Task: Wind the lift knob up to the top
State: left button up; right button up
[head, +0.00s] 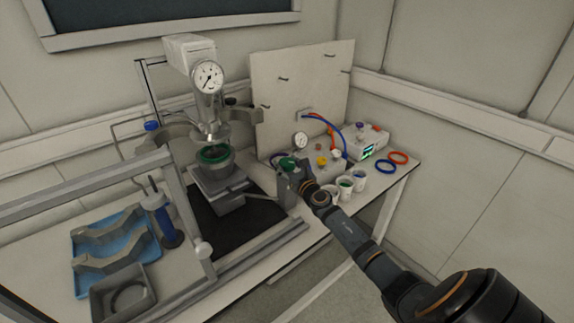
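A grey lab lift (221,188) stands on a black mat under the reactor head (208,108). A metal vessel (214,165) with a green ring sits upright on its top plate, with a gap below the head. A thin rod (262,197) runs from the lift's right side to my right gripper (287,183). The lift knob is not clearly visible; the gripper seems to cover the rod's end. I cannot tell whether the fingers are shut on it. My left gripper is not in view.
Left lie a blue tray (88,246) with metal clamp halves and a grey bin (105,303). A metal frame (190,215) crosses in front. Close to my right arm stand several cups (345,186), a valve box and blue and red rings (386,168).

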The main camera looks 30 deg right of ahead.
jog(key=c, duration=0.5)
dwell(1.0)
jog(key=o, duration=1.2)
jog(key=s, duration=0.4)
jog(key=s+a, duration=0.1)
jog(key=s, duration=0.7)
jog(key=shift+a, duration=0.2)
jog(key=shift+w+f, duration=0.1)
